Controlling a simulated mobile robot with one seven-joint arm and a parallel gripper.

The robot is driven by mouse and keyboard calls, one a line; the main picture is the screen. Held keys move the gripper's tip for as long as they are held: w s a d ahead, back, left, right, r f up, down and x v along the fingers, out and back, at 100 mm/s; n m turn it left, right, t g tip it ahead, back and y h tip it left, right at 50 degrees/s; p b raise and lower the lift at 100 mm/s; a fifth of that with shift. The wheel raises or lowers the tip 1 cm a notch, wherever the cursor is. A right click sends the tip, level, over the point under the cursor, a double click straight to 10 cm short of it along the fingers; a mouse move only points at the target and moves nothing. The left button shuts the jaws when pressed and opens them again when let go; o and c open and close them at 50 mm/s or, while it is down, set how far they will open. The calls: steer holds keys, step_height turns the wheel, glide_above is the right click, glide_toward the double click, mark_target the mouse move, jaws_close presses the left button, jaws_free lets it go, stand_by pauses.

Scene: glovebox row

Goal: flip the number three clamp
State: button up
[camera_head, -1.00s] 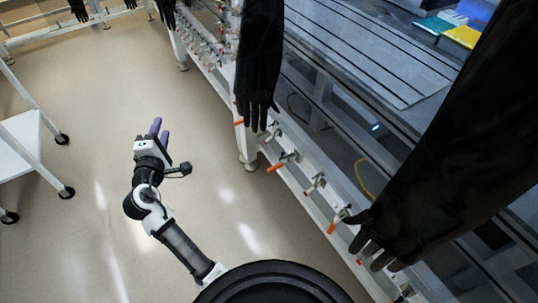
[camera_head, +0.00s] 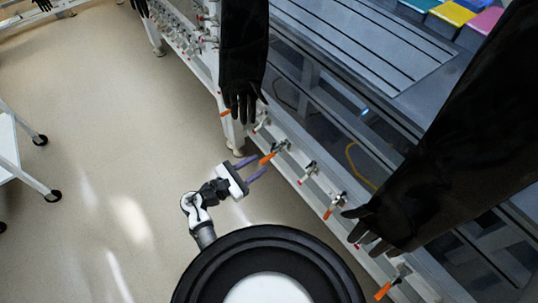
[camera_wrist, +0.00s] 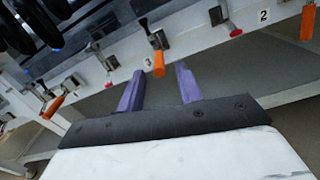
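A row of toggle clamps runs along the white rail under the glovebox window. Some have orange handles, others red tips. My gripper (camera_head: 261,163) is open, its two purple fingers apart and pointing at the rail. One orange-handled clamp (camera_head: 268,158) is just ahead of the fingertips. In the wrist view, its orange handle (camera_wrist: 158,63) appears between the fingers of my gripper (camera_wrist: 160,70); I cannot tell whether it is within reach. A label "2" (camera_wrist: 263,15) is on the rail to the right.
A red-tipped clamp (camera_wrist: 236,32) and another orange-handled clamp (camera_wrist: 307,22) are to the right in the wrist view. Black gloves hang over the rail, one behind (camera_head: 242,70) and a larger one at right (camera_head: 450,150). A white cart (camera_head: 12,150) stands left. Floor between is clear.

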mark_target(272, 155)
steer(key=x, duration=0.5)
steer(key=shift+w+d, duration=0.25)
steer(key=shift+d, duration=0.05)
jaws_close()
